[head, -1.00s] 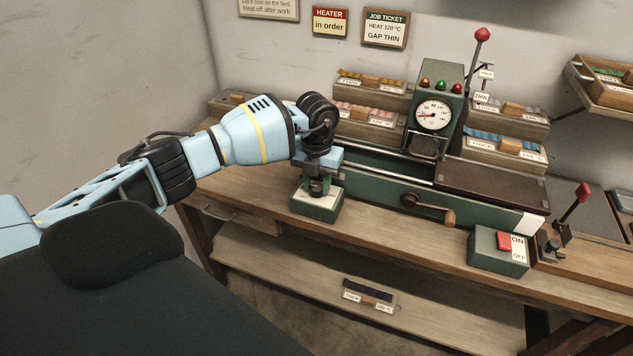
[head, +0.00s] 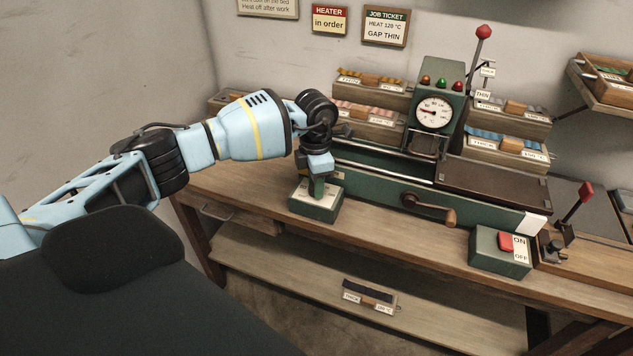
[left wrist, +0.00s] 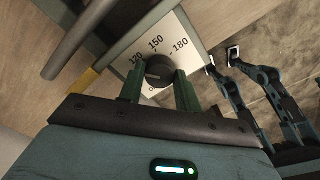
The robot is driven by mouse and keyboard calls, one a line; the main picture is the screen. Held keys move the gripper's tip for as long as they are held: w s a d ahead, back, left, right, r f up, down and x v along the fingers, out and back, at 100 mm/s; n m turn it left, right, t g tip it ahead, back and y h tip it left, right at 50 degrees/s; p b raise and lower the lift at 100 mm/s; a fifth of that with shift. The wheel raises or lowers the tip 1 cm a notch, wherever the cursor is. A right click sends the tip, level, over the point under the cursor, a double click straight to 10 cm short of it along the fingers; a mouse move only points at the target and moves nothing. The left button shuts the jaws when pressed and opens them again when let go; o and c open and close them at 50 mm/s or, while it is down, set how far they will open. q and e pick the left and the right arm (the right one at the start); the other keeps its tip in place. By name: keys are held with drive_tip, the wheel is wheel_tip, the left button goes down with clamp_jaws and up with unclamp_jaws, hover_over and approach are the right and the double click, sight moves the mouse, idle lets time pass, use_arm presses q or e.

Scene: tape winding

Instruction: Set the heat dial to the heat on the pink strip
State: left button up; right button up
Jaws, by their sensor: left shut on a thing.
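The heat dial is a dark round knob (left wrist: 158,70) on a white plate marked 120, 150 and 180 in the left wrist view. It sits on a green box (head: 325,213) at the bench's front left in the head view. My left gripper (head: 318,187) points down over the box. In the left wrist view its green fingers (left wrist: 160,88) are shut on the knob, one on each side. I cannot tell which mark the knob points to. Pink strips (head: 352,106) lie in a wooden rack left of the press; their label is too small to read. My right gripper is not in view.
The green press has a round gauge (head: 433,113), a crank (head: 449,216) and a red-knobbed lever (head: 483,32). An ON/OFF switch box (head: 500,262) stands at the front right. A job ticket (head: 386,27) on the wall reads heat 120 °C, gap thin.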

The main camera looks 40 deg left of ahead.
use_arm(q)
drive_tip(key=shift+m, duration=1.3)
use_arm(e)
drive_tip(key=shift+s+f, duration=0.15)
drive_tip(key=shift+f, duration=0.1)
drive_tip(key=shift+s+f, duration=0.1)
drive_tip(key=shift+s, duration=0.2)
use_arm(q)
drive_tip(key=o, duration=1)
drive_tip(key=shift+c, duration=0.2)
